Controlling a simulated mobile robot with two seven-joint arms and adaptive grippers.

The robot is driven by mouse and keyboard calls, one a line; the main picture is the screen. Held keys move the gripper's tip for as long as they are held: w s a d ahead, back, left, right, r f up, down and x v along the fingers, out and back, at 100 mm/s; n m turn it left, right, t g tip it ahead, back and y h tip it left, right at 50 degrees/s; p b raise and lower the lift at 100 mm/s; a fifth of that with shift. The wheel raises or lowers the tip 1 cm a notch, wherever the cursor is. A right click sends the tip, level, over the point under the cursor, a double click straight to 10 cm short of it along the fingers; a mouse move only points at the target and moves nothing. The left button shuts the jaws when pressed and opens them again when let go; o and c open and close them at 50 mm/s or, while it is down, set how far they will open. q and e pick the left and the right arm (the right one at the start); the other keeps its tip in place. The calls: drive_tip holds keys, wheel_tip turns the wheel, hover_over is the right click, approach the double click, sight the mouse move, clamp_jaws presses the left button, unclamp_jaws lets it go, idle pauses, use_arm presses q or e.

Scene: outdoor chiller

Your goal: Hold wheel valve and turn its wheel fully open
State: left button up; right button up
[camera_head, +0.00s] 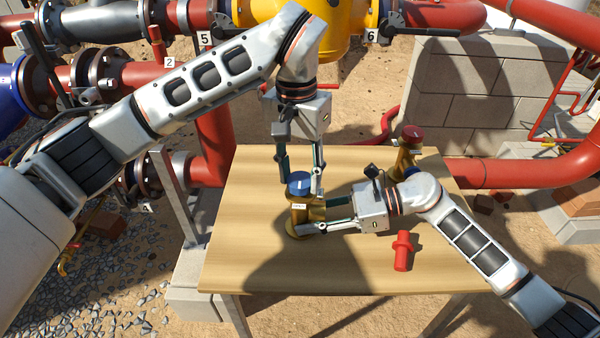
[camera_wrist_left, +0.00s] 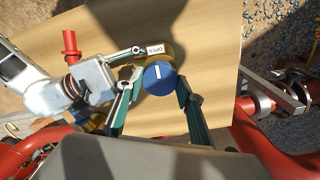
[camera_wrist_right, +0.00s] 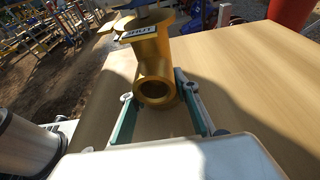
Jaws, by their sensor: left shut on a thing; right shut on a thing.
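The wheel valve (camera_head: 299,216) stands upright on the table, with a brass body and a blue wheel (camera_head: 299,184) on top. My left gripper (camera_head: 301,178) comes down from above and is shut on the blue wheel, one finger on each side. In the left wrist view the wheel (camera_wrist_left: 160,78) shows a short white line, pointing roughly towards a label (camera_wrist_left: 154,50) that reads OPEN. My right gripper (camera_head: 318,215) comes from the right and is shut on the brass body. The right wrist view shows the body (camera_wrist_right: 152,62) between its fingers, with a SHUT label (camera_wrist_right: 139,33).
A second brass valve with a red wheel (camera_head: 411,132) stands at the table's back right. The wooden table's (camera_head: 250,262) front is clear. Red pipes and a block wall (camera_head: 480,95) lie behind.

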sight(298, 179)
use_arm(q)
drive_tip(key=shift+w+a, duration=0.1)
drive_tip(key=o, duration=1.1)
drive_tip(key=shift+r, duration=0.15)
wheel_tip(298, 179, up, 12)
drive_tip(key=shift+a+f, duration=0.1)
use_arm(e)
drive_tip(key=o, duration=0.9)
